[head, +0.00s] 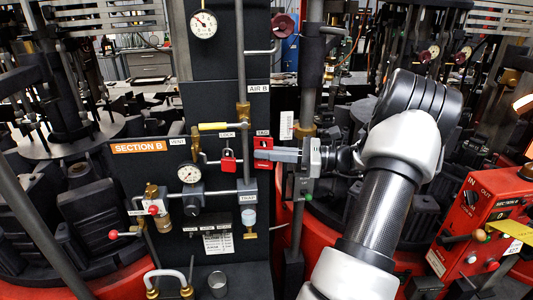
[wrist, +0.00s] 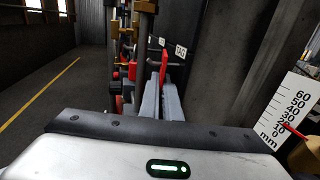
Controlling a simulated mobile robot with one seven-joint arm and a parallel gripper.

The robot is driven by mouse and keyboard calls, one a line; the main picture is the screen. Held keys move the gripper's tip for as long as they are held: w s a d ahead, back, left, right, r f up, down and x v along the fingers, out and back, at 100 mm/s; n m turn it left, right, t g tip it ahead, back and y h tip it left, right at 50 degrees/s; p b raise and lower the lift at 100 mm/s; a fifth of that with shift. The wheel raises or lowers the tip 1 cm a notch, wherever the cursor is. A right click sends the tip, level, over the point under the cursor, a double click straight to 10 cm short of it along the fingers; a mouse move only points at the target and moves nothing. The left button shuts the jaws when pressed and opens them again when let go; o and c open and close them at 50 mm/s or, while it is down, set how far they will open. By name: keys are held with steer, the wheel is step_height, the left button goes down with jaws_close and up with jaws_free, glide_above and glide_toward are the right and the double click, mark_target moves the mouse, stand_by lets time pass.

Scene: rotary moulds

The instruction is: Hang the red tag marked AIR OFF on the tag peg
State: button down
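The red tag (head: 263,143) is at the panel just under the TAG label, at the tip of my gripper (head: 274,155). In the wrist view the red tag (wrist: 164,64) stands upright between the ends of the two grey fingers (wrist: 161,95), which look shut on it. The tag's lettering is too small to read. The tag peg is hidden behind the tag and fingers, so I cannot tell whether the tag touches it. The TAG label (wrist: 181,50) shows to the right of the tag in the wrist view.
A red padlock (head: 228,160) hangs under the LOCK label, close left of the tag. A yellow-handled valve (head: 212,126), a gauge (head: 189,173) and pipes crowd the panel. A vertical pipe (head: 309,80) stands right by my gripper. A red control box (head: 485,225) is at right.

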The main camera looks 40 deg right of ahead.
steer(key=c, duration=1.9)
jaws_free()
steer(key=shift+s+r, duration=0.1)
